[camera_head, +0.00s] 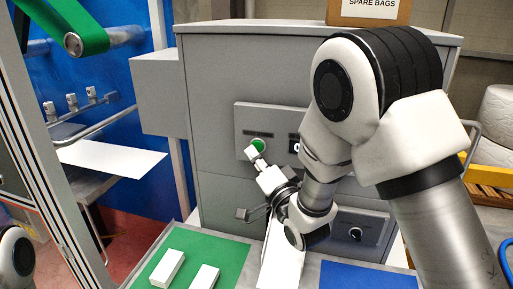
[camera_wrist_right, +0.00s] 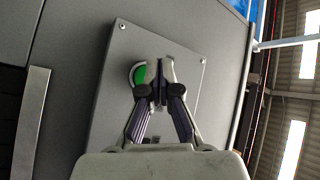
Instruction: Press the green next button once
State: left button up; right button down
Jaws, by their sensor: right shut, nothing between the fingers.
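The round green button (camera_head: 257,145) sits in a pale ring on the grey panel (camera_head: 243,118) of the cabinet. My right gripper (camera_head: 254,155) is shut and empty, its fingertips pointing at the panel close to the button's lower edge. In the right wrist view the button (camera_wrist_right: 138,75) shows just left of the shut fingertips (camera_wrist_right: 160,72), partly hidden by the left finger. I cannot tell whether the fingertips touch it. My left gripper is not in view.
A lower panel with a knob (camera_head: 355,233) is below. A green mat (camera_head: 222,256) with white blocks (camera_head: 168,268) and a blue mat (camera_head: 365,276) lie in front. A SPARE BAGS box (camera_head: 368,12) stands on top.

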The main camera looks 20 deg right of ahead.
jog(key=shift+w+d, duration=0.25)
jog(key=shift+w+d, duration=0.2)
jog(key=shift+w, duration=0.15)
dwell(0.7)
jog(key=shift+s+a, duration=0.1)
jog(key=shift+s+a+b, duration=0.35)
jog(key=shift+s+b, duration=0.05)
jog(key=shift+s, duration=0.25)
jog(key=s+a, duration=0.1)
jog(key=s, duration=0.1)
jog(key=s+a, duration=0.1)
jog(key=s, duration=0.1)
jog(key=shift+a+b, duration=0.3)
jog(key=shift+a, duration=0.1)
dwell(0.6)
